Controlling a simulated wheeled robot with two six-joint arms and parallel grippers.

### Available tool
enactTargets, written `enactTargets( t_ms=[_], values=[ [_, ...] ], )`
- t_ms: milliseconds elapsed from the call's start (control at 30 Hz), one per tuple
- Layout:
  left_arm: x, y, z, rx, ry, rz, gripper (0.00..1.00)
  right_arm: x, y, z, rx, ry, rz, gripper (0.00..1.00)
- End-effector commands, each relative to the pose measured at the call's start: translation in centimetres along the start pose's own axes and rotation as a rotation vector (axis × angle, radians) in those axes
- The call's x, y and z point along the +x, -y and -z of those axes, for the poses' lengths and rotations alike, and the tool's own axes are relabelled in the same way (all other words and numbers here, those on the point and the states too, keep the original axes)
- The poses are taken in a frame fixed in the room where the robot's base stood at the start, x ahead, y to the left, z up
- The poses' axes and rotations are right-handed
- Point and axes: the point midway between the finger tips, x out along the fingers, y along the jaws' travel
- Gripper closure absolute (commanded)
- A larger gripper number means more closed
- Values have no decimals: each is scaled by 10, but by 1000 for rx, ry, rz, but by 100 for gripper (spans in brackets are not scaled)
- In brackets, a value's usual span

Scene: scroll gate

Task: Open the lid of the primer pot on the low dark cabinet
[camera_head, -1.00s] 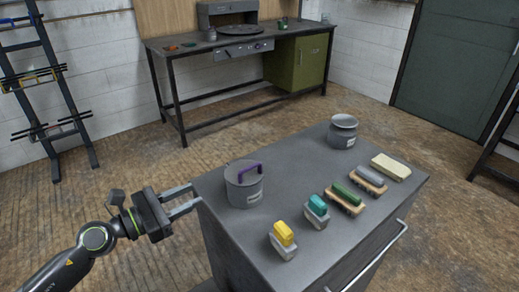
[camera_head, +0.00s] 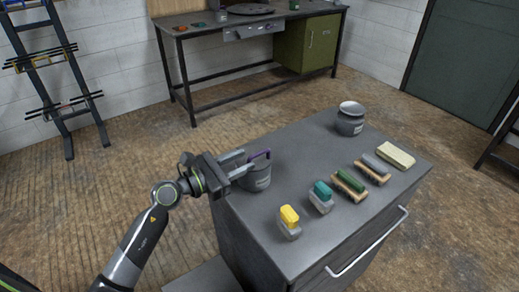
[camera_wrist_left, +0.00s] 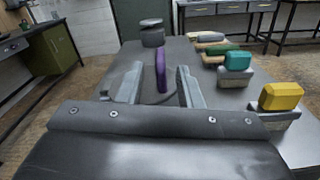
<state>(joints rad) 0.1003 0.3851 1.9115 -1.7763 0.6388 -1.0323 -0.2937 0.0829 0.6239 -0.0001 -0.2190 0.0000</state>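The primer pot (camera_head: 257,180) is a grey pot with a label, standing on the low dark cabinet (camera_head: 262,245) near its left edge. Its lid carries a purple handle (camera_head: 262,154), which also shows upright in the left wrist view (camera_wrist_left: 161,70). My left gripper (camera_head: 243,160) is at the pot's left side, level with the lid. In the left wrist view its two fingers are apart, with the purple handle showing between and just beyond them. The fingers do not appear closed on it. Part of the lid is hidden behind the fingers. My right gripper is not in view.
A second grey pot (camera_head: 350,119) stands at the cabinet's far end. A yellow-topped block (camera_head: 289,222), a teal-topped block (camera_head: 321,196), brushes (camera_head: 349,184) and a cream block (camera_head: 395,156) line the right side. A workbench (camera_head: 250,30) stands behind.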

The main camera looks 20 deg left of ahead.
Motion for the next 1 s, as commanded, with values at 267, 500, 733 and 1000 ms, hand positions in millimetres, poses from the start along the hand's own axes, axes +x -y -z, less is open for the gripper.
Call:
enactTargets(
  t_ms=[267,500,733,1000],
  values=[
    [48,0,-2,-2,1,0,67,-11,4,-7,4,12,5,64],
    [62,0,0,1,0,1,67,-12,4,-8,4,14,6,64],
    [62,0,0,2,0,1,67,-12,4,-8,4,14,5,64],
    [61,0,0,1,0,0,100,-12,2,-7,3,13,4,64]
  ],
)
